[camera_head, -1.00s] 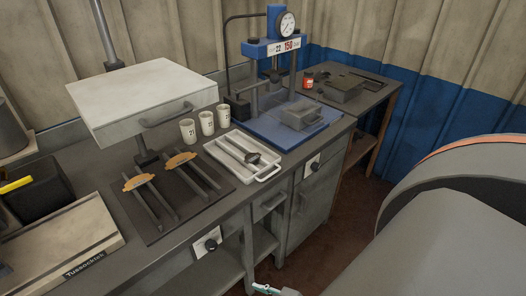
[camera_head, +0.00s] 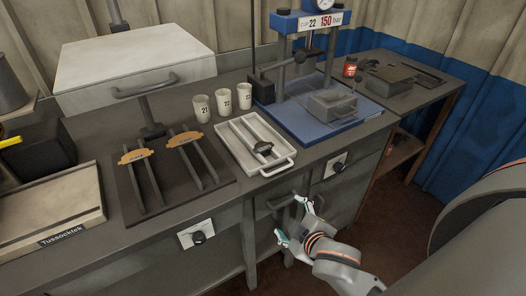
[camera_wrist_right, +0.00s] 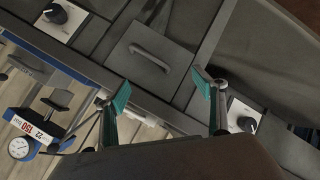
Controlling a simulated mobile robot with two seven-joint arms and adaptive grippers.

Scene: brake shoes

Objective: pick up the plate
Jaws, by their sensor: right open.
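No thing is plainly marked as the plate, and I cannot tell which one is meant. A grey metal block with a handle (camera_head: 331,104) sits on the blue base of the press. My right gripper (camera_head: 292,220) is open and empty in front of the bench's drawers, below the bench top and apart from both. In the right wrist view the open fingers (camera_wrist_right: 162,82) show against a drawer front with a handle (camera_wrist_right: 150,58). My left gripper is not in view.
A white tray (camera_head: 278,168) with metal parts lies by the bench's front edge. Several pale cups (camera_head: 222,101) stand behind it. A blue press (camera_head: 286,28) and a white box on a post (camera_head: 135,62) rise above the bench. A side table (camera_head: 430,88) stands right.

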